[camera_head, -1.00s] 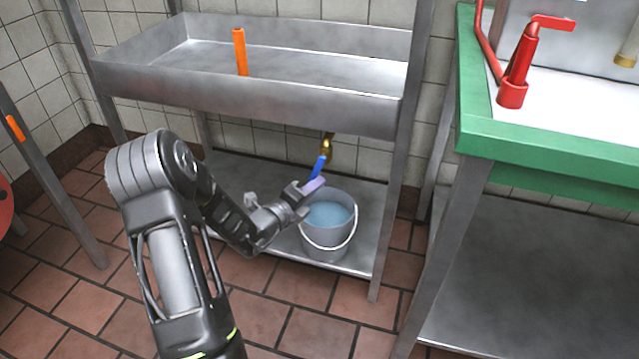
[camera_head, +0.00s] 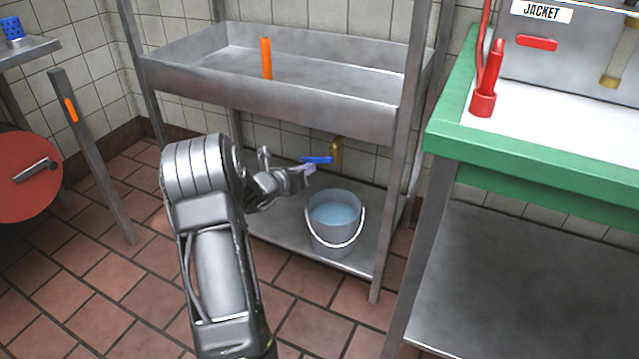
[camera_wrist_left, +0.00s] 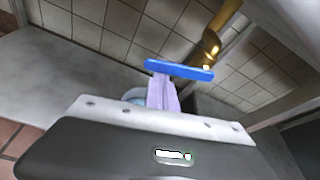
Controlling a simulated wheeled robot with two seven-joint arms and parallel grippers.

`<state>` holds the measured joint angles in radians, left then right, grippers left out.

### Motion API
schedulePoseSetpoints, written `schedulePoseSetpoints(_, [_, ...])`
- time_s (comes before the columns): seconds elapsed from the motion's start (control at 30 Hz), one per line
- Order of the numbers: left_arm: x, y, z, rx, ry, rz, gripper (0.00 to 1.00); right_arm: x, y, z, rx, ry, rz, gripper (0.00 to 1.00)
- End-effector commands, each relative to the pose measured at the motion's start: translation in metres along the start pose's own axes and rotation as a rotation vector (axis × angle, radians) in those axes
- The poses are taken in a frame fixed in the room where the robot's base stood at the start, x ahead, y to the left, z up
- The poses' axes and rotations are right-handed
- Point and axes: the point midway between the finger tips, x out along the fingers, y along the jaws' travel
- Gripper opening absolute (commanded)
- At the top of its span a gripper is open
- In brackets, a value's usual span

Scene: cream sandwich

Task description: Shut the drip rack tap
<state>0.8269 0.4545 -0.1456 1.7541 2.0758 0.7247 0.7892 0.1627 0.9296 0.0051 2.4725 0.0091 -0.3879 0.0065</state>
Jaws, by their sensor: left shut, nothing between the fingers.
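The drip rack (camera_head: 270,95) is a steel trough on legs. Its brass tap (camera_head: 336,152) hangs under the trough, above the lower shelf. The tap's blue lever (camera_head: 318,160) lies about level, pointing left across the pipe. In the left wrist view the lever (camera_wrist_left: 179,70) lies just beyond my fingers, with the brass pipe (camera_wrist_left: 212,42) behind it. My left gripper (camera_head: 307,169) is shut and empty, its pale purple fingertips (camera_wrist_left: 162,88) just below the lever. I cannot tell if they touch it. My right gripper is not in view.
A grey bucket of bluish water (camera_head: 336,228) stands on the lower shelf (camera_head: 270,230) below the tap. An orange upright piece (camera_head: 266,58) stands in the trough. A green-edged table (camera_head: 500,165) with a red fitting (camera_head: 487,85) stands at right.

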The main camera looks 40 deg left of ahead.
Motion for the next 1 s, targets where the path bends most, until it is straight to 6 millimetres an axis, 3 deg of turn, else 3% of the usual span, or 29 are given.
schedulePoseSetpoints(0.2, [-0.001, 0.008, 0.012, 0.155, -0.003, 0.055, 0.00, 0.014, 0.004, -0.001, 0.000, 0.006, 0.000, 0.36])
schedulePoseSetpoints(1.0, [-0.005, 0.008, 0.023, 0.152, -0.003, 0.053, 0.00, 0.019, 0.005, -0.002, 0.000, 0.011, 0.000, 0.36])
